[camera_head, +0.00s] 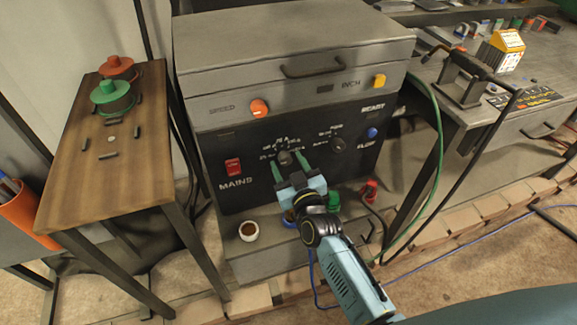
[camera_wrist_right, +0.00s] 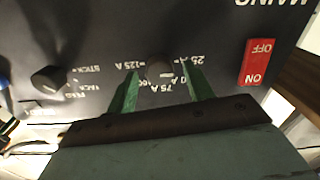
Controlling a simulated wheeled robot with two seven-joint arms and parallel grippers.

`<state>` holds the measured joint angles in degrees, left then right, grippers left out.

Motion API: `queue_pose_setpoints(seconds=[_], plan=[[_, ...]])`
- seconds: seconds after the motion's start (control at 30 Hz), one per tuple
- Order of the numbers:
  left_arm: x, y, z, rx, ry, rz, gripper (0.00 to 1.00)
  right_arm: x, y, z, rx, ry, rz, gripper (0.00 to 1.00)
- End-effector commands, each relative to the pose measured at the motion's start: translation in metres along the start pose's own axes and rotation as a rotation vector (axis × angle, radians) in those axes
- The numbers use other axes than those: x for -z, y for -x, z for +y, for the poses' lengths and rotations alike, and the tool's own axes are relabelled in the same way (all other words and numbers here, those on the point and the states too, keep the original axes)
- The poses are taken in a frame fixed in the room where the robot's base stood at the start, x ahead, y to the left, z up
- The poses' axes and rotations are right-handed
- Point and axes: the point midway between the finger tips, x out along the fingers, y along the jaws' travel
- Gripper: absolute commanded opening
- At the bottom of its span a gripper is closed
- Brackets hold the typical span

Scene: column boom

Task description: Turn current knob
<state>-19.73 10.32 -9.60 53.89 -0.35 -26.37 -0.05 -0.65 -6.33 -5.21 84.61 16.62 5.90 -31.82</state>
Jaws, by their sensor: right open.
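The current knob (camera_head: 285,158) is a dark round knob on the black front panel of the grey machine, with ampere markings around it. In the right wrist view the current knob (camera_wrist_right: 159,68) sits between the two green fingers, with its marked scale partly hidden by them. My right gripper (camera_head: 289,163) is open, with one finger on each side of the knob. It also shows in the right wrist view (camera_wrist_right: 160,85). I cannot tell whether the fingers touch the knob. My left gripper is not in view.
A second dark knob (camera_head: 337,144) is to the right on the panel. A red mains switch (camera_head: 233,167) is to the left. An orange speed knob (camera_head: 259,107) and yellow button (camera_head: 379,81) are above. A wooden table (camera_head: 90,165) stands left; a green hose (camera_head: 437,150) hangs right.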

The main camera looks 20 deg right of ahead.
Motion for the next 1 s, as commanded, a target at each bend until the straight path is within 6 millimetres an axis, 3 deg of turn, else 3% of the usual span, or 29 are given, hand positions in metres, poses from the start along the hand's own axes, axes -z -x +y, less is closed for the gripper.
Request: queue_pose_setpoints(seconds=[0.27, 0.63, 1.0], plan=[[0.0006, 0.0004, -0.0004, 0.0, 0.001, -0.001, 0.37, 0.0003, -0.0018, 0.0001, 0.0, 0.0, 0.0, 0.52], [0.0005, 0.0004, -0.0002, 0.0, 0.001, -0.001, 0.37, 0.0001, -0.0015, 0.0002, 0.0, 0.0, 0.0, 0.07], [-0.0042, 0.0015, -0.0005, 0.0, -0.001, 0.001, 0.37, 0.0006, -0.0016, 0.0006, 0.0, -0.071, 0.001, 0.07]])
